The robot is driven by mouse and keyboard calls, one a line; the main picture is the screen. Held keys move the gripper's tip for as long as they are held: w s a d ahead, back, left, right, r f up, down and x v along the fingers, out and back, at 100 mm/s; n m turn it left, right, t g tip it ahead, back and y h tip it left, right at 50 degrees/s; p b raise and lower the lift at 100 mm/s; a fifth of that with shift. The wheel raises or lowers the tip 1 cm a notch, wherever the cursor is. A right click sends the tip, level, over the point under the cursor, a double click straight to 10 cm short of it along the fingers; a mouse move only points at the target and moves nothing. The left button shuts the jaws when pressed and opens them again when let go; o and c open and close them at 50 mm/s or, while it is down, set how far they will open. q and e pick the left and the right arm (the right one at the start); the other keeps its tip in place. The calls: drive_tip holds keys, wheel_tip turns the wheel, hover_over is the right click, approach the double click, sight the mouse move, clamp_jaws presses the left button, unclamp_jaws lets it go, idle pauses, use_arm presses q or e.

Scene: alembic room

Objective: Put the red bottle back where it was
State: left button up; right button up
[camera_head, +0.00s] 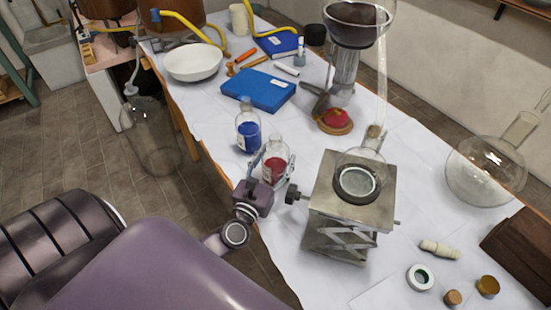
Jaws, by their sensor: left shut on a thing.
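The red bottle (275,168), clear glass with red contents, stands upright at the near left edge of the white-covered table. My left gripper (272,174) is shut on the red bottle from the near side. I cannot tell whether the bottle's base touches the table, because the gripper hides its lower part. A similar bottle with blue contents (248,133) stands just behind it to the left. My right gripper is not in view.
A metal lab jack (340,205) stands close to the right of the gripper, with a knob sticking out toward it. A blue box (258,90), a white bowl (194,63) and a large glass flask (486,170) are also on the table. Some tablecloth behind the bottles is bare.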

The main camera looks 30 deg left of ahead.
use_arm(q)
drive_tip(key=shift+f, duration=0.1)
drive_tip(key=o, duration=1.9)
drive_tip(key=s+b, duration=0.1)
drive_tip(key=s, duration=0.2)
drive_tip(key=s+d, duration=0.1)
drive_tip(key=s, duration=0.3)
drive_tip(key=s+d+b, duration=0.1)
drive_tip(key=s, duration=0.3)
drive_tip(key=shift+b, duration=0.35)
drive_tip(key=shift+s+d, duration=0.15)
drive_tip(key=shift+s, duration=0.25)
